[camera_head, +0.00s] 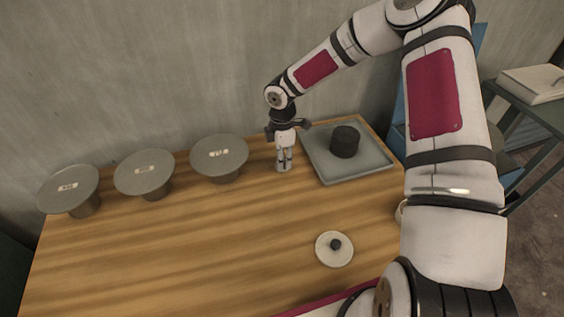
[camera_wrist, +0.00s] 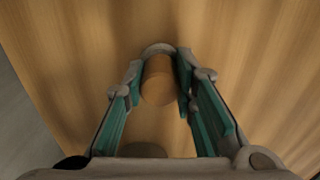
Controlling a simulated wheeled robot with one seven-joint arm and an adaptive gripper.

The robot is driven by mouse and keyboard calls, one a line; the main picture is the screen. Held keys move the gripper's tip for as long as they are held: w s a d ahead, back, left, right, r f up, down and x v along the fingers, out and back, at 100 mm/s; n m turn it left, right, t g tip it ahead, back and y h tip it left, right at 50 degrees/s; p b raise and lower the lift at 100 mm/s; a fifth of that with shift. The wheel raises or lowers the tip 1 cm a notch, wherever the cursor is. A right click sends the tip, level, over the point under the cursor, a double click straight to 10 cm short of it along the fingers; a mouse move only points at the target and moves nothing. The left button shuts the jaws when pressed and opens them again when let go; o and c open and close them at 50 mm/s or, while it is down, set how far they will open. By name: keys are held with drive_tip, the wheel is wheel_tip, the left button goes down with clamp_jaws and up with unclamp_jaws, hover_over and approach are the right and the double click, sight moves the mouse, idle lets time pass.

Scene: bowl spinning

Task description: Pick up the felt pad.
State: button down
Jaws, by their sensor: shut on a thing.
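My gripper (camera_head: 284,160) points down over the wooden table, between the right-hand grey stand and the grey tray. In the wrist view my gripper (camera_wrist: 160,82) has its two green-lined fingers on either side of a small piece with a round tan top and a pale grey edge, which appears to be the felt pad (camera_wrist: 158,88). The fingers are shut on it. In the head view only a small pale part of it (camera_head: 284,168) shows below the fingers, at or close above the table; I cannot tell whether it touches.
Three round grey stands (camera_head: 68,188) (camera_head: 144,174) (camera_head: 219,157) line the back left. A grey tray (camera_head: 373,167) holds a black cylinder (camera_head: 345,142), close right of my gripper. A white disc with a black knob (camera_head: 334,255) lies near the front. The front left of the table is clear.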

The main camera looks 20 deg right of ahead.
drive_tip(key=shift+r, duration=0.6)
wheel_tip(320, 180, up, 2)
drive_tip(key=shift+r, duration=0.2)
drive_tip(key=s, duration=0.5)
drive_tip(key=s+r, duration=0.1)
drive_tip(key=s, duration=1)
drive_tip(key=shift+d+r, duration=0.15)
drive_tip(key=shift+d, duration=0.15)
drive_tip(key=c, duration=2.2)
unclamp_jaws()
drive_tip(key=shift+c, duration=0.6)
